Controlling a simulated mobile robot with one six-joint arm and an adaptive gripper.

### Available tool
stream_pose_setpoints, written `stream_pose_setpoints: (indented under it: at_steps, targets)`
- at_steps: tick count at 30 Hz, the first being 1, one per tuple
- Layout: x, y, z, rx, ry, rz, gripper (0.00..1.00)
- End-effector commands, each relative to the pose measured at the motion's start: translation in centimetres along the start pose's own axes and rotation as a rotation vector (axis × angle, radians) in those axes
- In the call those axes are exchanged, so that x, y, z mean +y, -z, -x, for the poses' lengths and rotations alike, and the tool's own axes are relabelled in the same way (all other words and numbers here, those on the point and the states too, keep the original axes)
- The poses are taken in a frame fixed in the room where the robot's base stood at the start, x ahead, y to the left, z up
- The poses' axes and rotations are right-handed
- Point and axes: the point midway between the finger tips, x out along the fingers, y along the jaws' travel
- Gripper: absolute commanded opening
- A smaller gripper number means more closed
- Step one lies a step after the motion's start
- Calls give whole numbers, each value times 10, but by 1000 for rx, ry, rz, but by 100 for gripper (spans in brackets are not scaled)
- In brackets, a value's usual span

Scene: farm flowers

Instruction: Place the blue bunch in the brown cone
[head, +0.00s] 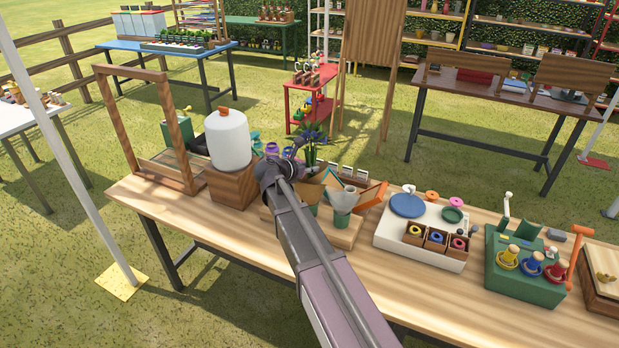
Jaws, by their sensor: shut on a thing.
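The blue bunch (314,136), blue flowers over long green leaves, stands roughly upright above the work table, just right of my gripper (296,160). My gripper is shut on it; my wrist hides the fingers and the exact grip. The brown cone (328,178) appears to be in the wooden stand just below and right of the bunch. A grey cone (344,198) stands in front of it. The bunch's lower end is hard to make out, so I cannot tell whether it is inside the brown cone.
A white cylinder on a wooden block (232,186) and a wooden frame (187,133) stand left. Orange pieces (371,194) sit right of the cones. A white board with ribbon spools (421,245) and a green box (523,282) stand further right. Bare tabletop shows in front.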

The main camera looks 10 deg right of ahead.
Motion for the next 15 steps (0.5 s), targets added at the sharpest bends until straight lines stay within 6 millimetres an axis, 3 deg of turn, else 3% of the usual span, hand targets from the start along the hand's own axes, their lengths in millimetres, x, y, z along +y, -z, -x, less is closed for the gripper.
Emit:
stream_pose_setpoints:
  at_steps: [15]
  targets:
    - [0, 34, -13, 0, -1, 1, 0]
